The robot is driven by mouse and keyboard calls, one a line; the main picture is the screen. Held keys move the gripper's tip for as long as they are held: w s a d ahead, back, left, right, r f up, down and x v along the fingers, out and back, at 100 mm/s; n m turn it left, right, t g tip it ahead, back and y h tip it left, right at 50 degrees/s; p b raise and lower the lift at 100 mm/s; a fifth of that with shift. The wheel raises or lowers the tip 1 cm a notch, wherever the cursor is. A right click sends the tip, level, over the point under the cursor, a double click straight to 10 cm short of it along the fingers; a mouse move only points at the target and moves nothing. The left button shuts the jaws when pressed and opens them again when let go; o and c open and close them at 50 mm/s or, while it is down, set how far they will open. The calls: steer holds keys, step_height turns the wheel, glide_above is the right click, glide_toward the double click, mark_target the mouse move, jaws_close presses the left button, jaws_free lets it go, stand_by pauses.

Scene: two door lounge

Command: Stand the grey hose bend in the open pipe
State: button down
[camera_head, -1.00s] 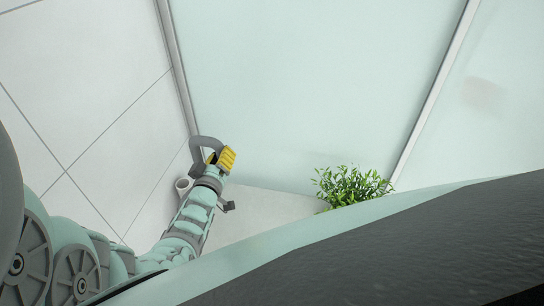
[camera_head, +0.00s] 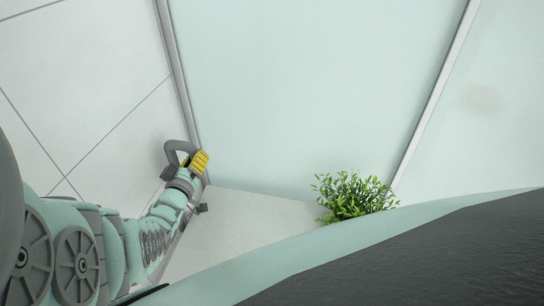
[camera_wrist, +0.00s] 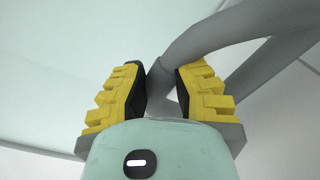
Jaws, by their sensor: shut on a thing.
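The grey hose bend (camera_head: 176,146) is a curved, hook-like tube. It is at the left of centre in the head view, and the wrist view also shows the bend (camera_wrist: 215,33). My gripper (camera_head: 196,162), with yellow ridged fingers, is shut on one end of it, and the rest arches off to the left in the head view. In the wrist view one end of the bend lies between the fingers of my gripper (camera_wrist: 162,82). I cannot make out the open pipe now; my arm probably covers it in the head view. How the bend's free end lies to the pipe cannot be told.
A leafy green plant (camera_head: 352,195) stands right of my gripper by the pale wall (camera_head: 290,90). A pale grey surface (camera_head: 245,220) lies between my arm and the plant. A grey strip (camera_head: 178,75) runs down to near the bend.

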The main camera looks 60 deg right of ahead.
steer(key=shift+w+a+f+b, duration=0.15)
steer(key=shift+w+f+b, duration=0.1)
steer(key=shift+f+b, duration=0.1)
step_height(320, 180, down, 9)
steer(key=b, duration=0.9)
steer(key=c, duration=0.8)
jaws_free()
steer(key=shift+c, duration=0.2)
steer(key=shift+f, duration=0.1)
steer(key=shift+s, duration=0.1)
